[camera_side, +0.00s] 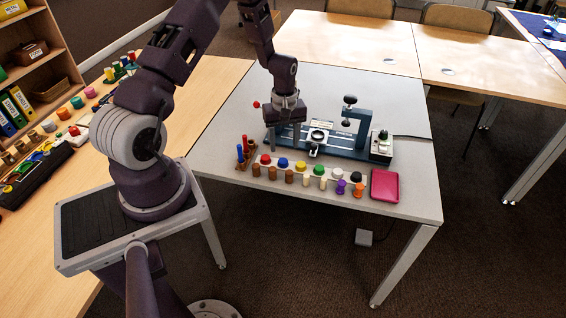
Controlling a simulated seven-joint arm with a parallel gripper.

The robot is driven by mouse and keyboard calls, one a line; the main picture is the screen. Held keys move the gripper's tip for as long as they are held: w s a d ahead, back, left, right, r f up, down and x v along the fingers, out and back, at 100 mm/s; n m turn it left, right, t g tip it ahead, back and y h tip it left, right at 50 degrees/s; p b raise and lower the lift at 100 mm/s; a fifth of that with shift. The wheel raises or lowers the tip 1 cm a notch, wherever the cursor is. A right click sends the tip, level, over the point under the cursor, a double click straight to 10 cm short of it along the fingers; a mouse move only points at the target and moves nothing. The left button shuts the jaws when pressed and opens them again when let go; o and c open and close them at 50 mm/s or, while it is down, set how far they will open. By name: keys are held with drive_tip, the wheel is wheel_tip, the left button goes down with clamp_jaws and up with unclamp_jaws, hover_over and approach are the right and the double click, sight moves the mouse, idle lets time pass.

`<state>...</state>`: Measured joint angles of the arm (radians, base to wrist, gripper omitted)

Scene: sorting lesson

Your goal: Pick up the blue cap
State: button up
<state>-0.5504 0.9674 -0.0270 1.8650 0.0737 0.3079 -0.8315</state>
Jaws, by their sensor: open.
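The blue cap (283,162) sits on the grey table in a row of coloured caps, between the red cap (266,158) and the yellow cap (300,166). My gripper (284,149) points down with its two fingers apart and nothing seen between them. In the picture its fingertips are just above the blue cap, one to each side. I cannot tell their exact height or whether they are behind the cap. The blue cap's top is in plain view.
The green cap (318,170), white cap (337,174) and black cap (356,177) continue the row. Several small pegs stand in front. A blue fixture (345,143) is behind. A red tray (384,186) lies right; a small tube rack (241,160) stands left.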

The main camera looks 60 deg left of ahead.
sight(283, 161)
drive_tip(key=f, duration=0.6)
drive_tip(key=shift+s+f, duration=0.15)
drive_tip(key=shift+s, duration=0.1)
clamp_jaws()
